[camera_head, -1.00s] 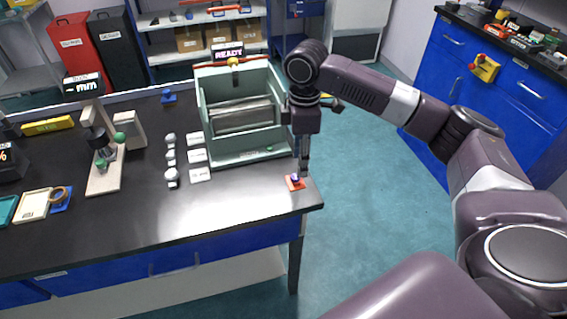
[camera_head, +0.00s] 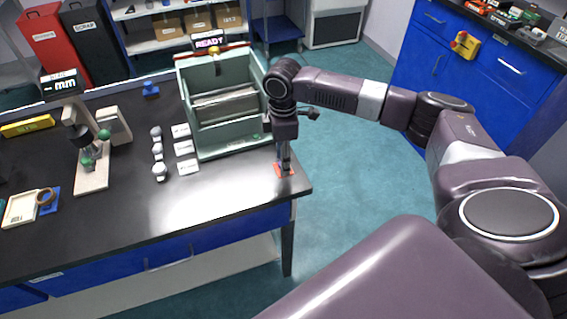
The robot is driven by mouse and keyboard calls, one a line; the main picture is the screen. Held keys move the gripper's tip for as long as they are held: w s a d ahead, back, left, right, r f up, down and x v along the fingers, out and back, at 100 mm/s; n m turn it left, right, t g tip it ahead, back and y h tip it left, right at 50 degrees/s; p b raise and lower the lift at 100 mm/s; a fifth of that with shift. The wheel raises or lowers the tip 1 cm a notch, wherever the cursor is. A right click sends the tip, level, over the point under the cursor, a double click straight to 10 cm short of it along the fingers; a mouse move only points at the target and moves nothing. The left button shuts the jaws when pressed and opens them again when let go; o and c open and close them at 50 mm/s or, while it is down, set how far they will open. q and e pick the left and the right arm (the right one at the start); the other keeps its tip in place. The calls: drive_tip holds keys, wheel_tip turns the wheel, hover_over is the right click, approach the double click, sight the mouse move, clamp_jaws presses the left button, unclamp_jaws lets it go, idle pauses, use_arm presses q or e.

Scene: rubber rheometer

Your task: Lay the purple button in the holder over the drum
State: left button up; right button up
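My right gripper (camera_head: 285,168) points straight down over a small orange-red pad (camera_head: 279,171) at the table's right front corner. The purple button, which sat on that pad, is now hidden by the gripper's fingers, so I cannot tell whether they are shut on it. The drum (camera_head: 226,107) is a grey cylinder inside the open pale-green abrader housing (camera_head: 220,143), just left of the gripper. My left gripper is not in view.
White knobs (camera_head: 158,152) with label cards (camera_head: 184,148) stand left of the housing. The black table (camera_head: 190,220) is clear in front.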

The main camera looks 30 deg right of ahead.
drive_tip(key=shift+w, duration=0.1)
drive_tip(key=c, duration=0.9)
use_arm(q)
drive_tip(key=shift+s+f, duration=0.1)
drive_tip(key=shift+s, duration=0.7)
use_arm(e)
drive_tip(key=shift+c, duration=0.5)
drive_tip(key=shift+r, duration=0.65)
wheel_tip(320, 180, up, 18)
drive_tip(key=b, duration=0.2)
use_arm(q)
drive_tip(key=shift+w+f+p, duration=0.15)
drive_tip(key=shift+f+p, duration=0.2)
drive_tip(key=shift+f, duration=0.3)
use_arm(e)
drive_tip(key=s+a+f+m, duration=0.3)
drive_tip(key=s+a+m, duration=0.3)
drive_tip(key=s, duration=0.1)
drive_tip(key=s+a+f+m, duration=0.4)
drive_tip(key=s+a+m, duration=0.3)
drive_tip(key=s, duration=0.1)
drive_tip(key=shift+a+f, duration=0.15)
drive_tip(key=shift+a, duration=0.05)
